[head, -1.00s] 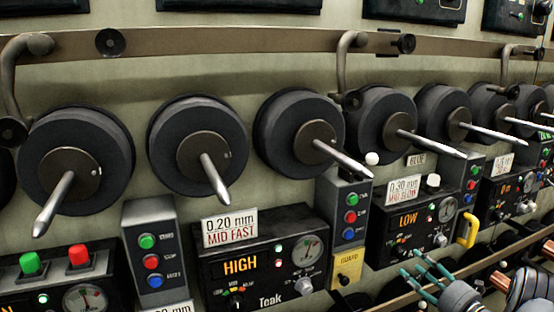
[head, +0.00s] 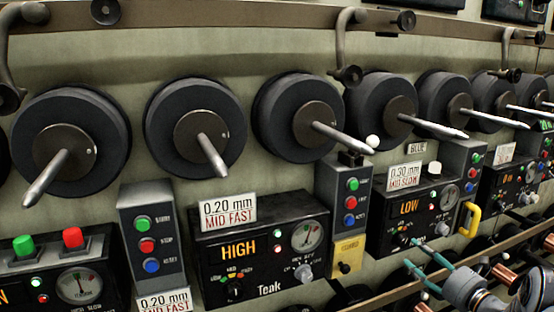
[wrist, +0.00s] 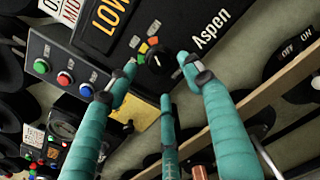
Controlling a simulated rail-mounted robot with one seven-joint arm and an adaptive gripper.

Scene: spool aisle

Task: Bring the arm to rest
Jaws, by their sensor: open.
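My gripper (head: 416,256) has teal fingers and is at the lower right of the head view, in front of the control box that reads LOW (head: 409,208). In the wrist view my gripper (wrist: 158,85) shows its fingers spread apart with nothing between them. A black selector knob (wrist: 157,59) on the box marked Aspen (wrist: 215,27) lies beyond the gap between the fingertips. I cannot tell whether any finger touches the box.
Dark spools with pointed metal spindles (head: 342,137) stick out along the wall. A box reading HIGH, marked Teak (head: 268,290), is to the left. A yellow handle (head: 470,219) and a rail (wrist: 262,95) are close to my gripper. Copper spools lie below.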

